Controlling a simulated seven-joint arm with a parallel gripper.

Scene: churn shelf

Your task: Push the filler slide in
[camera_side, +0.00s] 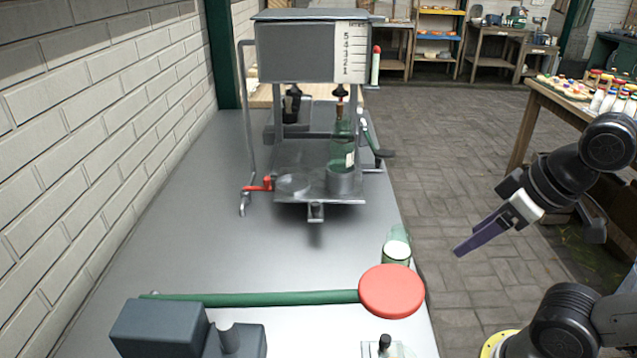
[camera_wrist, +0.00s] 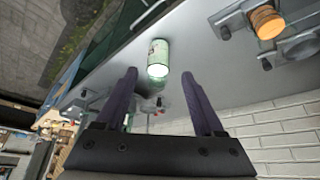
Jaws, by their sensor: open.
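The filler (camera_side: 305,50) stands at the far end of the metal bench in the side view, a grey tank with a 1-to-5 scale. Under it is a flat grey slide plate (camera_side: 290,155) with a small front tab (camera_side: 316,212). A green glass bottle (camera_side: 341,150) stands upright in a round holder on the plate, beneath the right nozzle. An empty ring seat is to its left. My gripper (camera_side: 465,245) is open and empty, off the bench's right edge and apart from the filler. Its two purple fingers (camera_wrist: 159,74) show spread in the wrist view.
A green glass with white contents (camera_side: 396,249) stands near the bench's right edge; a similar one (camera_wrist: 157,58) shows in the wrist view. A red disc (camera_side: 391,291) on a green bar crosses the front. The middle of the bench is clear. A brick wall bounds the left.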

